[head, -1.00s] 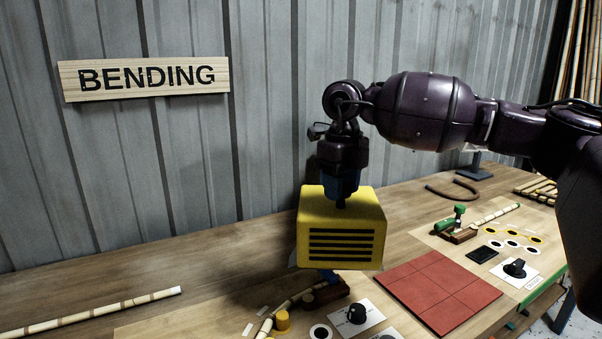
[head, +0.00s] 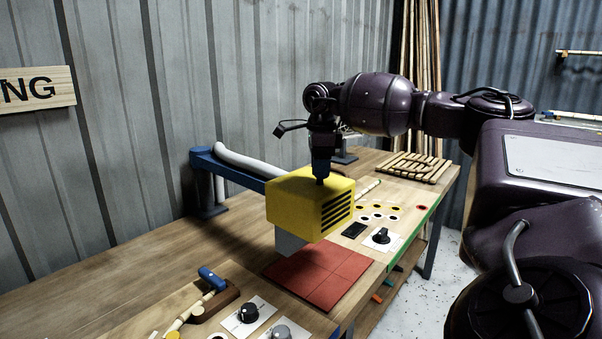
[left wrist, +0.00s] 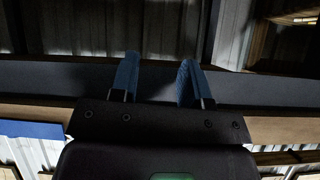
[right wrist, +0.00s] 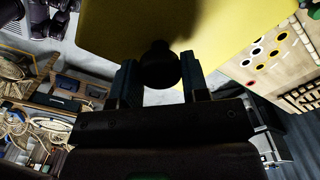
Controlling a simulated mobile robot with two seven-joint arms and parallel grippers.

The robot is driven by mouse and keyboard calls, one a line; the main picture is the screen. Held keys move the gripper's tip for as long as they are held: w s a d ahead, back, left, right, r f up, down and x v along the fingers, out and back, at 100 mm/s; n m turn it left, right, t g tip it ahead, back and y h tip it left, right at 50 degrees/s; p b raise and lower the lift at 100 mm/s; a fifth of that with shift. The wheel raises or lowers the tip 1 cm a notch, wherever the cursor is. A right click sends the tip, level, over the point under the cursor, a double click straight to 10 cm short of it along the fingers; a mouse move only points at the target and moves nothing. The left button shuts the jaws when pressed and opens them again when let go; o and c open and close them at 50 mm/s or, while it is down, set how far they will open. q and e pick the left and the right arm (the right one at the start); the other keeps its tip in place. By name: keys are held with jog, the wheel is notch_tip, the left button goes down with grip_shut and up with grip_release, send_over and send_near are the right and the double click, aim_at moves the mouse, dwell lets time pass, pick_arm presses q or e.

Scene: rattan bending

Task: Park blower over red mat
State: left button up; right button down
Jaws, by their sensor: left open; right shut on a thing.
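The blower is a yellow box (head: 300,205) with dark slots, carried on a blue jointed arm with a pale hose. In the head view it hangs above the back left part of the red mat (head: 322,277), with a grey nozzle below it. My right gripper (head: 320,178) is above the blower, shut on its dark top knob (right wrist: 160,66), which shows between the fingers in the right wrist view. My left gripper (left wrist: 157,85) is open and empty in the left wrist view; it is not in the head view.
Front left of the mat are a clamp with a blue handle (head: 212,279) and a panel with a black knob (head: 248,313). To the right are another black knob (head: 382,236), a dark pad (head: 354,230) and several ringed spots. A bamboo rack (head: 412,167) lies at the back right.

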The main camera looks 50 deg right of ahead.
pick_arm(q)
jog(key=shift+w+d+r, duration=0.1)
jog(key=shift+w+r, duration=0.3)
jog(key=shift+w, duration=0.1)
pick_arm(e)
jog(key=shift+d+n, duration=0.3)
jog(key=shift+d, duration=1.3)
pick_arm(q)
jog(key=shift+s+f, duration=0.1)
jog(key=shift+f, duration=0.05)
pick_arm(e)
jog(key=c, duration=1)
grip_release()
pick_arm(q)
jog(key=shift+s+f, duration=0.3)
jog(key=shift+s, duration=0.2)
pick_arm(e)
jog(key=o, duration=0.4)
